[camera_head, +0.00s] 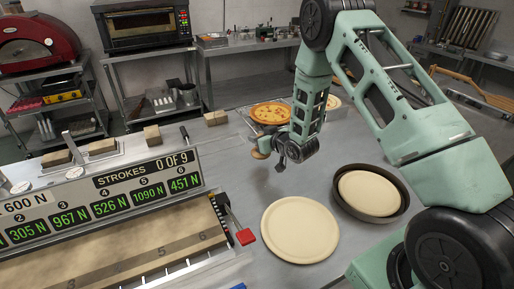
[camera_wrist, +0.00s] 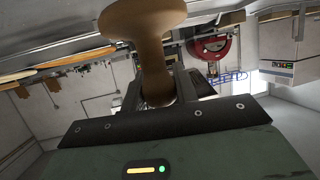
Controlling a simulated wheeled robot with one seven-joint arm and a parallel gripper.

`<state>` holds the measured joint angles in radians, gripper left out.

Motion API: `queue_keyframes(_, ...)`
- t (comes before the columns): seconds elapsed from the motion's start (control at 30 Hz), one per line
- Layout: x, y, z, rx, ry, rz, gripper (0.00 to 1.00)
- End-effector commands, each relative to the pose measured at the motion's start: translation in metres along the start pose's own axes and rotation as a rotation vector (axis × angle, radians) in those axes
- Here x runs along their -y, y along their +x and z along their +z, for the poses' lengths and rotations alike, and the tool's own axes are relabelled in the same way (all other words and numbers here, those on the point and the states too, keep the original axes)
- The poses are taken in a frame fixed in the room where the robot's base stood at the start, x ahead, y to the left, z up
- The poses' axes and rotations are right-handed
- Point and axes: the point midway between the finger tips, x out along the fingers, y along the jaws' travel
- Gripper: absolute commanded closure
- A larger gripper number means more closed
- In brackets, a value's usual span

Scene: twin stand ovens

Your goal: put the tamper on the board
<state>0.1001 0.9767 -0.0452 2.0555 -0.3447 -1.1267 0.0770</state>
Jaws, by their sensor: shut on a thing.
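The tamper (camera_wrist: 146,28), a smooth light-brown wooden piece with a wide rounded end and a narrower neck, stands between the fingers in the wrist view. My gripper (camera_wrist: 158,92) is shut on its neck. In the head view my gripper (camera_head: 272,149) hangs above the steel table, and a small tan part of the tamper (camera_head: 260,152) shows at its left. A round pale flat disc (camera_head: 300,231), apparently the board, lies on the table nearer the camera and below my gripper in the picture. Its top is bare. The tamper is well apart from it.
A dark round pan (camera_head: 399,204) with pale dough (camera_head: 370,193) stands right of the disc. A stroke-count machine (camera_head: 100,205) with a red-knobbed lever (camera_head: 245,236) fills the left. A pizza (camera_head: 270,112) lies behind my gripper. Table between gripper and disc is clear.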

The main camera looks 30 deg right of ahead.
Motion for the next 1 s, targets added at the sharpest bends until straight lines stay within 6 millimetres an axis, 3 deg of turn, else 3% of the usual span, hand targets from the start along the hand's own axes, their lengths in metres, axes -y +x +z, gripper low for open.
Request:
queue_keyframes(0.4,0.000,0.015,0.039,-0.002,-0.001,0.000,0.95)
queue_keyframes(0.83,0.000,0.018,0.047,-0.003,0.000,0.000,0.95)
queue_keyframes(0.87,0.000,0.017,0.045,-0.002,0.000,0.000,0.63)
queue_keyframes(0.9,0.000,0.017,0.045,-0.002,0.000,0.000,0.51)
queue_keyframes(1.0,0.000,0.017,0.045,-0.002,0.000,0.000,0.49)
